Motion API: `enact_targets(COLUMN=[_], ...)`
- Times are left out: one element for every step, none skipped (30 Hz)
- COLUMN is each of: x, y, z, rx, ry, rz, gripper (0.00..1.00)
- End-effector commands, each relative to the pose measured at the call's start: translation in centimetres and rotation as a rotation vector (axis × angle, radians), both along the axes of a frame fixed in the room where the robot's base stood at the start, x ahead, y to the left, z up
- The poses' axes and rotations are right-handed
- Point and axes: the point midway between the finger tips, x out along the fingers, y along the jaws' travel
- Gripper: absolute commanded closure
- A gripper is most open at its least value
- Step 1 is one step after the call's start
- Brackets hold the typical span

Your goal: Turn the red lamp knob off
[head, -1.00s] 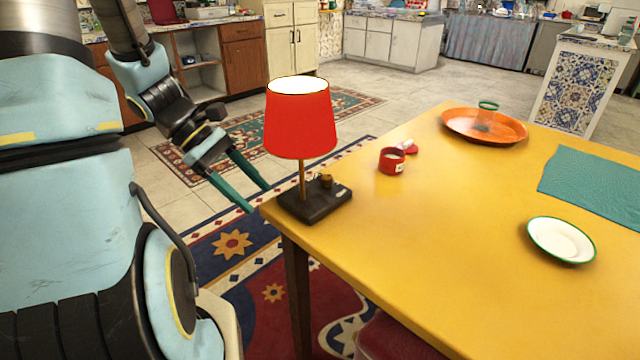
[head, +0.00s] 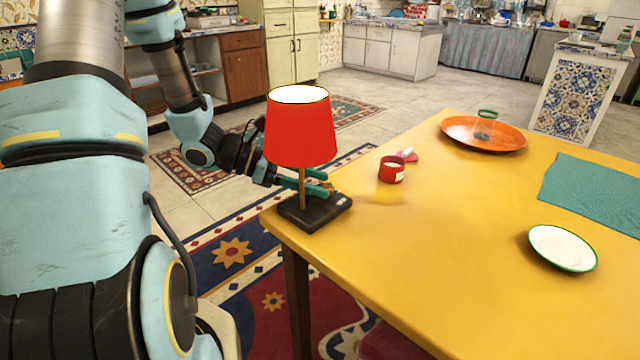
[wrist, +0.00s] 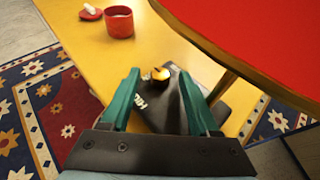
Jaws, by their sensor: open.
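The red-shaded lamp (head: 301,130) stands on the near left corner of the yellow table. Its dark base (head: 313,213) carries a small brass-coloured knob (wrist: 161,74), seen clearly in the wrist view. My gripper (head: 324,182) reaches in from the left at the lamp's stem, partly hidden by the shade and stem. In the wrist view its green fingers (wrist: 158,80) are apart, with the knob showing between and just beyond their tips. Contact with the knob cannot be made out. The red shade (wrist: 265,40) fills the upper right there.
A red cup (head: 392,170) stands right of the lamp on the yellow table (head: 440,240). An orange tray (head: 460,133) with a glass, a white plate (head: 562,247) and a teal cloth (head: 600,195) lie farther right. The lamp stem and shade are close to my gripper.

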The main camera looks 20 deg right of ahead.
Motion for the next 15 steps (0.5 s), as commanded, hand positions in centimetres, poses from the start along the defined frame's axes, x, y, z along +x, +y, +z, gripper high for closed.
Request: enact_targets(x=[-0.18,-0.24,-0.29,-0.32,-0.34,-0.37,-0.38,-0.39,-0.39,-0.37,-0.37,-0.37,-0.37,-0.37,-0.37], y=[-0.42,-0.61,-0.82,-0.93,-1.03,-1.09,-1.13,-1.14,-1.14,-1.13,-1.13,-1.12,-1.12,-1.11,-1.11], z=[-0.21,-0.29,-0.37,-0.42,-0.45,-0.48,-0.49,-0.51,-0.51,-0.5,-0.5,-0.5,-0.5,-0.49,-0.49], rx=[0.0,0.0,0.0,0.001,0.001,0.0,0.0,0.0,0.0,0.0,0.0,0.0,0.0,0.0,0.0], ry=[0.002,0.002,0.001,0.002,0.002,0.001,0.001,0.001,0.001,0.001,0.001,0.001,0.001,0.001,0.001], rz=[-0.001,-0.001,-0.001,0.0,0.0,-0.001,-0.001,-0.001,-0.001,-0.001,-0.001,-0.001,-0.001,-0.001,-0.001], gripper=[0.38,0.38,0.38,0.38,0.38,0.38,0.38,0.38,0.38,0.38,0.38,0.38,0.38,0.4,0.45])
